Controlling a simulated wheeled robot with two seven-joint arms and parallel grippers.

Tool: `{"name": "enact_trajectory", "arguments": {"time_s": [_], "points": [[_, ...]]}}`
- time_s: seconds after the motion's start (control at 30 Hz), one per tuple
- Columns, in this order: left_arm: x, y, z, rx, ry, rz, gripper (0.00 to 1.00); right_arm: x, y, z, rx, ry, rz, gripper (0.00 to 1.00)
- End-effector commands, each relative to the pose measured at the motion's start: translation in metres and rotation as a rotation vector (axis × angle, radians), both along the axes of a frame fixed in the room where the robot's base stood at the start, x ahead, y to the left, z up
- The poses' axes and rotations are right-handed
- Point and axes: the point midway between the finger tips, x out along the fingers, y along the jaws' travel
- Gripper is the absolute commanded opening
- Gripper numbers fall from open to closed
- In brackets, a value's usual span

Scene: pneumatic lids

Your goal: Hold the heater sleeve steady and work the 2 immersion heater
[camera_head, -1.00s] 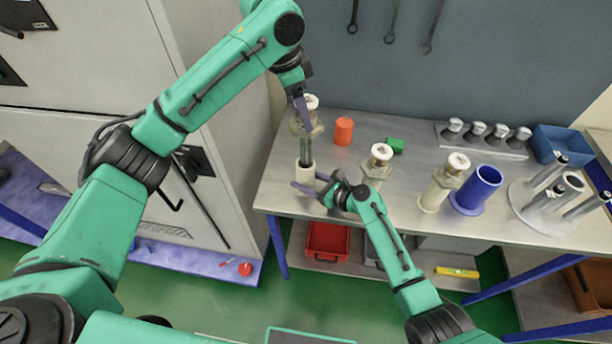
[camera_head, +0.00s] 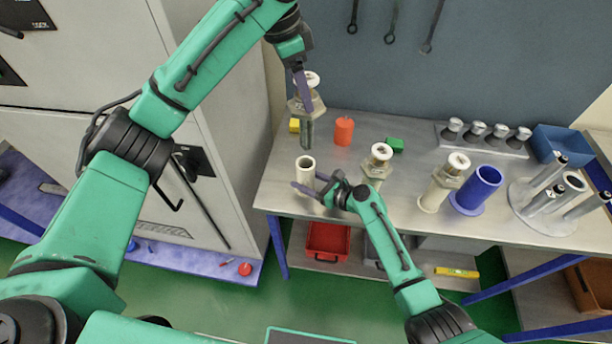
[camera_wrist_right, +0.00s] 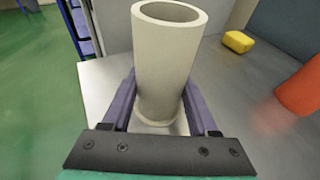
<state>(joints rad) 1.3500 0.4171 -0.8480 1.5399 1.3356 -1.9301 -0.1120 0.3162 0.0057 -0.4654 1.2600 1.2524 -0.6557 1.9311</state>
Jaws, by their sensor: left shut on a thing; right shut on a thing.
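My left gripper (camera_head: 303,88) is shut on an immersion heater (camera_head: 305,107) with a white round cap, a pale hex collar and dark elements (camera_head: 308,134) hanging below. The heater is held upright in the air, above and behind the cream heater sleeve (camera_head: 305,166). The sleeve stands upright on the bench with its top open. My right gripper (camera_head: 318,187) is shut on it low down; the right wrist view shows the sleeve (camera_wrist_right: 168,70) between both fingers. A second heater (camera_head: 377,163) stands further right. A third heater (camera_head: 455,165) sits in another cream sleeve (camera_head: 433,195).
A blue cylinder (camera_head: 478,190), a metal stand with tubes (camera_head: 545,205) and a blue bin (camera_head: 560,143) are at the right. The bench (camera_head: 405,215) is clear in front.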

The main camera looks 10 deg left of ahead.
Motion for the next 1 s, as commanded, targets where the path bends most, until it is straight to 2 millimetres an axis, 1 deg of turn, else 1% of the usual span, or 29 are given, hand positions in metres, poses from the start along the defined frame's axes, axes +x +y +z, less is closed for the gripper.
{"name": "enact_trajectory", "arguments": {"time_s": [0.07, 0.43, 0.47, 0.5, 0.53, 0.87, 0.93, 1.0], "points": [[0.0, 0.0, 0.003, -0.001, -0.002, -0.001, 0.0, 0.0, -0.001, -0.002, -0.002, 0.002, 0.0, 0.11], [0.0, 0.0, 0.003, 0.0, -0.001, 0.0, 0.0, -0.001, -0.001, -0.002, -0.002, 0.002, 0.0, 0.11], [0.0, 0.0, 0.003, 0.0, -0.001, 0.0, 0.0, -0.001, -0.001, -0.002, -0.002, 0.002, 0.0, 0.71], [0.0, 0.0, 0.003, 0.0, -0.001, 0.0, 0.0, -0.001, -0.001, -0.001, -0.002, 0.002, 0.0, 0.86], [0.0, 0.0, 0.003, 0.0, -0.001, 0.0, 0.0, 0.0, 0.0, -0.001, -0.002, 0.002, 0.0, 0.95], [0.0, 0.0, 0.003, 0.0, -0.001, 0.0, 0.0, -0.001, -0.002, 0.0, -0.001, 0.0, 0.0, 0.95], [0.0, 0.0, 0.003, 0.0, -0.001, 0.0, 0.0, -0.004, -0.006, 0.001, 0.0, 0.001, 0.0, 0.95], [0.0, 0.0, 0.003, 0.0, -0.001, 0.0, 0.0, -0.008, -0.016, 0.004, 0.0, 0.0, -0.002, 0.95]]}}
